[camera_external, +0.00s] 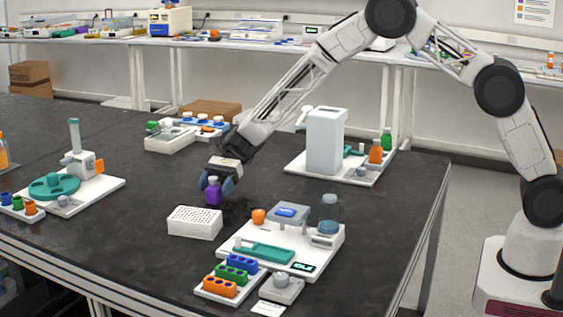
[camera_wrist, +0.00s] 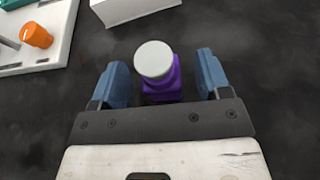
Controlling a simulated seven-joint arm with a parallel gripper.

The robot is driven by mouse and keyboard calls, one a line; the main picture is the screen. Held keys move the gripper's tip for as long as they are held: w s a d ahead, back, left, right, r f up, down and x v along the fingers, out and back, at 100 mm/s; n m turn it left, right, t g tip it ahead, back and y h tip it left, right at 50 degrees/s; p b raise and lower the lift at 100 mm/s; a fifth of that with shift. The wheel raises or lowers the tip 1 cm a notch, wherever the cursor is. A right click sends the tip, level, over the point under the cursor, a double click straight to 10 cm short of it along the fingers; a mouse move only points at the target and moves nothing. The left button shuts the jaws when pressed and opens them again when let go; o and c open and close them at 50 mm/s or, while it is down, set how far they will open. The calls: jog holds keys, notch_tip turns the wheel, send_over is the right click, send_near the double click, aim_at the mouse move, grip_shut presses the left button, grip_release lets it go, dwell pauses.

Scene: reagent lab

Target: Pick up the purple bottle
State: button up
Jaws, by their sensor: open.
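The purple bottle (camera_external: 213,194) has a pale cap and stands upright on the dark bench, behind the white perforated block. In the wrist view the purple bottle (camera_wrist: 163,88) shows from above, its round white cap covering part of the body. My gripper (camera_external: 218,185) is at the bottle, reaching down from the upper right. In the wrist view my gripper (camera_wrist: 160,78) is open, with one blue finger on each side of the bottle. A gap shows between the bottle and each finger, wider on the right.
The white perforated block (camera_external: 194,223) sits just in front of the bottle. A white tray (camera_external: 330,262) with a scale, an orange item (camera_external: 259,216) and a clear jar (camera_external: 328,213) stands to the right.

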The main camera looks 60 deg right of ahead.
dwell(0.3)
jog(key=c, duration=1.1)
jog(key=shift+o, duration=0.2)
jog(key=shift+r, duration=0.15)
jog(key=shift+r, duration=0.55)
jog(key=shift+s+d+r, duration=0.1)
jog(key=shift+s+r, duration=0.1)
jog(key=shift+r, duration=0.35)
jog(key=shift+s+d+r, duration=0.1)
jog(key=shift+s+r, duration=0.1)
jog(key=shift+r, duration=0.35)
jog(key=s+d, duration=0.1)
jog(key=s, duration=0.6)
jog(key=s+d+r, duration=0.1)
jog(key=s+d, duration=0.1)
jog(key=s, duration=0.5)
jog(key=shift+s+d+r, duration=0.2)
jog(key=shift+s+d, duration=0.05)
jog(key=shift+s, duration=0.1)
jog(key=shift+w+r, duration=0.1)
jog(key=shift+w, duration=0.05)
